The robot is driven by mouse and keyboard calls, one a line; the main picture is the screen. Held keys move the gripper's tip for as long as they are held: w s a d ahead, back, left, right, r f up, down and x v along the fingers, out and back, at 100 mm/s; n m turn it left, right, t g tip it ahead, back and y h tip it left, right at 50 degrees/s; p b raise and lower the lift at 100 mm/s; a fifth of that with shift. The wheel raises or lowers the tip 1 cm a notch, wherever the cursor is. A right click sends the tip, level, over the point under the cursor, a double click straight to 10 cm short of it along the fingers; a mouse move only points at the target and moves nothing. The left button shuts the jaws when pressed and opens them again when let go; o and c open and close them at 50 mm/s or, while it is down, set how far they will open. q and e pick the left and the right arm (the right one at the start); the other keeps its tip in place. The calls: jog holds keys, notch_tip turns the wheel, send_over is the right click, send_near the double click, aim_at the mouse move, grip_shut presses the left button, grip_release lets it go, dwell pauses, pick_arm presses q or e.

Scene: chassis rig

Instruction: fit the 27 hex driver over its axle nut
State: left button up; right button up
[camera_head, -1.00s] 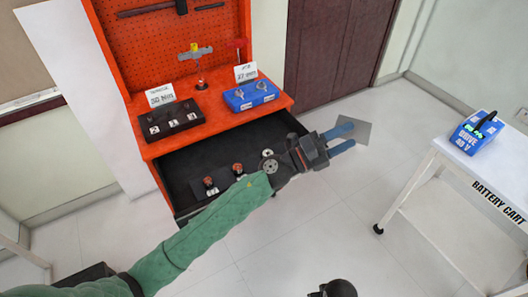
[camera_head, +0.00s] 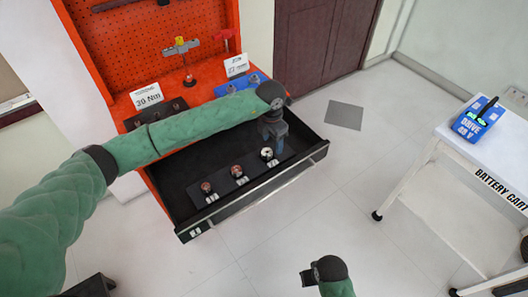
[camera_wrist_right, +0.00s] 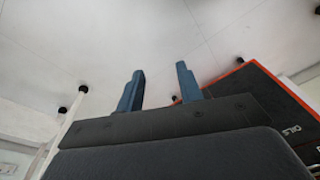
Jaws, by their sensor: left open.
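Several small fittings stand on a dark strip in the open drawer: two reddish ones (camera_head: 207,188) (camera_head: 237,171) and a pale metal one (camera_head: 267,153), with white labels too small to read. My left gripper (camera_head: 279,147) points down over the drawer, open, just right of the pale fitting; I cannot tell whether they touch. The blue tray (camera_head: 228,89) on the bench is partly hidden by my left arm. I cannot tell which piece is the 27 hex driver or the axle nut. My right gripper (camera_wrist_right: 160,88) is open and empty in the right wrist view.
The drawer's front edge (camera_head: 265,196) stands out over the floor. A black tray (camera_head: 158,114) and a 30 Nm sign (camera_head: 147,96) are on the orange bench. A white battery cart (camera_head: 480,150) with a blue battery (camera_head: 478,118) stands right.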

aim_at(267, 151)
pick_arm(q)
jog(key=shift+w+a+y, duration=0.3)
jog(key=shift+w+a, duration=0.05)
jog(key=shift+a, duration=0.15)
jog(key=shift+w+a+f, duration=0.1)
jog(key=shift+a+f, duration=0.05)
jog(key=shift+f, duration=0.05)
jog(key=shift+f+p, duration=0.4)
jog(key=shift+f, duration=0.7)
jog(key=f+p, duration=0.1)
jog(key=f, duration=0.1)
jog(key=f+p, duration=0.2)
jog(key=f, duration=0.1)
jog(key=shift+w+a, duration=0.2)
pick_arm(e)
notch_tip(267, 151, down, 14)
jog(key=s+d, duration=0.1)
jog(key=s, duration=0.1)
jog(key=shift+s+d+f, duration=0.15)
jog(key=shift+d+f, duration=0.1)
jog(key=shift+d, duration=0.1)
pick_arm(q)
jog(key=c, duration=1.1)
jog(key=shift+r, duration=0.1)
